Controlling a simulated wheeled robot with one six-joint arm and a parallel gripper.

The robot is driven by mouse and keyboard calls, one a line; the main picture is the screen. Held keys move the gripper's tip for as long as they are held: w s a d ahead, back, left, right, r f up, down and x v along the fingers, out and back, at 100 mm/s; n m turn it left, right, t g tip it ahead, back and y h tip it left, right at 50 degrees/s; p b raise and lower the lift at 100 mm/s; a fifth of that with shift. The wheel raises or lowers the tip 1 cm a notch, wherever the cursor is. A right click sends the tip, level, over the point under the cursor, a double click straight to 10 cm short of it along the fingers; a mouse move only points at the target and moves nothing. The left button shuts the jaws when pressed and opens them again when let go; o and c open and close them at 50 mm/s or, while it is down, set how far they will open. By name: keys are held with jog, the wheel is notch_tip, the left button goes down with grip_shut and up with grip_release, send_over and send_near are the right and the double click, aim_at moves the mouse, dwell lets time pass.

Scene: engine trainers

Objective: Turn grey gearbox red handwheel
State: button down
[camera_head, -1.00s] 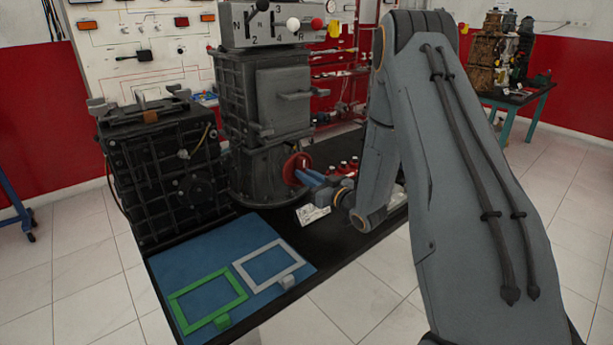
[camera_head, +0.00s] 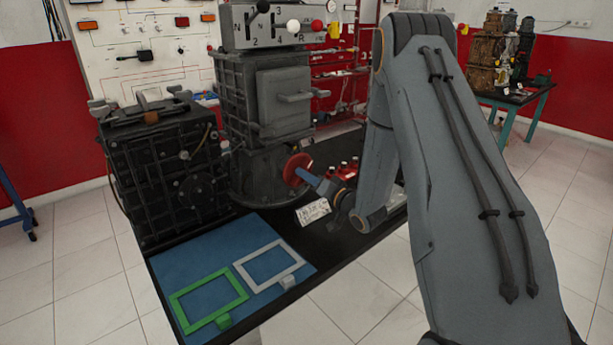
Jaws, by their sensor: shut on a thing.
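The grey gearbox (camera_head: 278,97) stands upright on the black table, with a lever panel on its top. Its red handwheel (camera_head: 296,167) is low on its right side, facing my arm. My gripper (camera_head: 308,177) reaches the handwheel from the right, with its blue fingers at the wheel's lower right edge. The fingers are shut on the handwheel. The fingertips are small in the picture, and the exact contact is hard to make out.
A black gearbox (camera_head: 166,170) stands close on the left. A blue mat (camera_head: 206,250) with a green frame (camera_head: 208,300) and a white frame (camera_head: 269,265) lies in front. A white label card (camera_head: 313,211) and several red-topped items (camera_head: 345,170) are near my gripper.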

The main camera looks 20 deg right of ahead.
jog(key=m+p, duration=0.1)
jog(key=m, duration=1.1)
jog(key=shift+p, duration=0.3)
jog(key=shift+m, duration=0.3)
jog(key=shift+d, duration=0.1)
jog(key=c, duration=1.7)
grip_release()
jog(key=b+v, duration=0.1)
jog(key=v, duration=0.6)
jog(key=shift+s+d+b, duration=0.1)
jog(key=shift+s+b, duration=0.25)
jog(key=shift+s, duration=0.05)
